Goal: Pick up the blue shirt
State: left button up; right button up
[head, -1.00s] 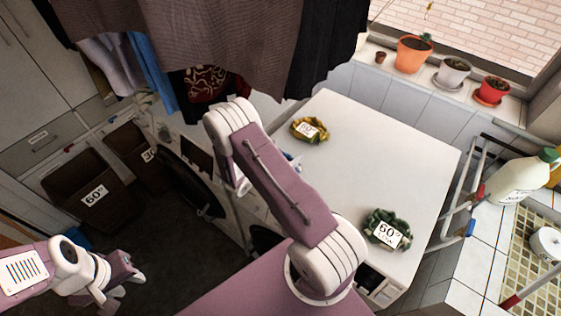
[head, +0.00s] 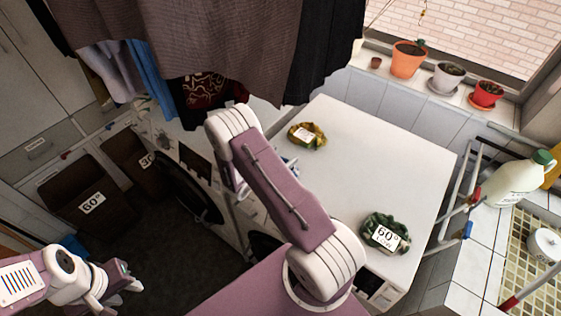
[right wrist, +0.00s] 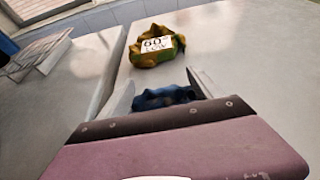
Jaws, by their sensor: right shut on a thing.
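The blue shirt is a dark blue crumpled cloth (right wrist: 165,97) between the fingers of my right gripper (right wrist: 163,93) in the right wrist view. The gripper is shut on it. In the head view only a small blue patch (head: 290,163) shows beside my right arm, which hides most of the gripper above the white top's left edge. My left gripper (head: 122,286) hangs low at the left, over the dark floor and away from the shirt; its finger gap is unclear.
A yellow-brown cloth (head: 307,136) and a green cloth (head: 384,233), both labelled, lie on the white top (head: 350,180). Dark garments (head: 215,50) hang overhead. Brown bins (head: 88,200) stand at the left. A rack (head: 462,190) and bottle (head: 519,180) are at the right.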

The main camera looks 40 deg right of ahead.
jog(key=shift+r+b, duration=0.35)
jog(key=shift+r, duration=0.3)
jog(key=shift+a+r+b, duration=0.2)
jog(key=shift+r+b, duration=0.1)
jog(key=shift+r, duration=0.15)
jog(key=shift+a+r+b, duration=0.2)
jog(key=shift+r+b, duration=0.05)
jog(key=shift+r, duration=0.2)
jog(key=s+a+b, duration=0.2)
jog(key=a, duration=0.6)
jog(key=s+a+b, duration=0.2)
jog(key=s+a, duration=0.1)
jog(key=a, duration=0.5)
jog(key=shift+s+a, duration=0.2)
jog(key=shift+s, duration=0.15)
jog(key=shift+r, duration=0.1)
